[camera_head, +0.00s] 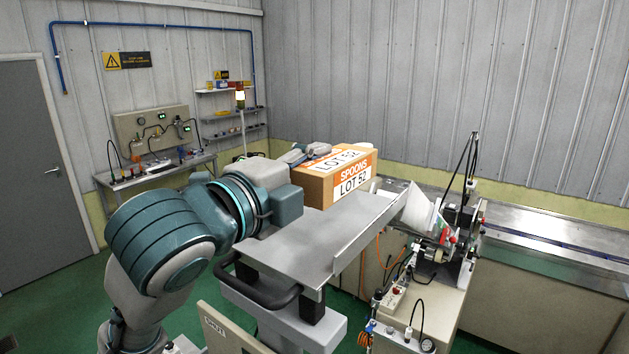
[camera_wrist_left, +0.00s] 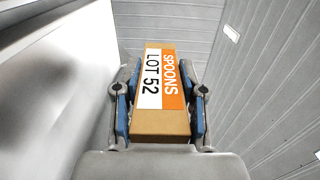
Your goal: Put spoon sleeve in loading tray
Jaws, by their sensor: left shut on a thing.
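The spoon sleeve (camera_head: 318,188) is a brown cardboard box with an orange and white label reading SPOONS LOT 52. In the head view it is beyond the flat metal surface, near its far edge. My left gripper (camera_head: 303,154) is shut on it, partly hidden behind my arm and the box. In the left wrist view the sleeve (camera_wrist_left: 160,122) sits between the blue pads of my left gripper (camera_wrist_left: 161,103). The loading tray (camera_head: 325,226) appears to be the flat metal surface with a raised right side; my arm hides part of it. My right gripper is out of view.
The wrapping machine (camera_head: 440,225) with a pale sloped chute (camera_head: 417,208) stands right of the tray. A black handle (camera_head: 255,290) edges the tray's near left side. A long metal bench (camera_head: 560,250) runs at right. The visible tray top is bare.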

